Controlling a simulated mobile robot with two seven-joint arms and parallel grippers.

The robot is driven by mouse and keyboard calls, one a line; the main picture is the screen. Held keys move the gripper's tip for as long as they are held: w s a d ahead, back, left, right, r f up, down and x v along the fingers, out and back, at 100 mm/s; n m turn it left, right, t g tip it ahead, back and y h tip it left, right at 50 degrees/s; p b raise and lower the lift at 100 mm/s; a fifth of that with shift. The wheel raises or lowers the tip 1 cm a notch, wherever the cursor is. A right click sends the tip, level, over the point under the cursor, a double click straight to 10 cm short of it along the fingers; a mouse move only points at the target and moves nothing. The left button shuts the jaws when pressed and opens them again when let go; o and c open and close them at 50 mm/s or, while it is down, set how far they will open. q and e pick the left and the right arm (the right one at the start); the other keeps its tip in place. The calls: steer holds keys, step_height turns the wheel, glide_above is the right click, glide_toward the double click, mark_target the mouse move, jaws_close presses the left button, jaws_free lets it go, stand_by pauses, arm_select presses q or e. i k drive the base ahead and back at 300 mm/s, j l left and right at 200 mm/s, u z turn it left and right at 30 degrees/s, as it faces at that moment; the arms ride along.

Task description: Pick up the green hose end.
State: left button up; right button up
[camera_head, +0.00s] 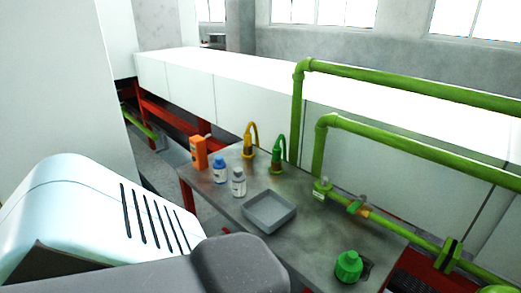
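A green curved hose piece (279,152) stands upright on the grey metal table, near its back edge. Its bent top hooks over, and its lower part has a reddish section. A similar yellow hooked piece (249,139) stands just left of it. A squat green ribbed piece (348,267) sits at the table's front right; I cannot tell from this view whether it is a hose end, a cap or a knob. Neither of my grippers is in view. A white and dark grey arm part of mine fills the lower left and hides the table's near left side.
The table (318,235) also holds an orange box (199,153), a blue bottle (220,172), a white bottle (238,183) and an empty grey tray (268,211). Green pipes (420,150) run along the table's right side. Bare tabletop lies between the tray and the ribbed piece.

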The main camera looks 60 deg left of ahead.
mark_target(276, 161)
steer(key=u, duration=1.75)
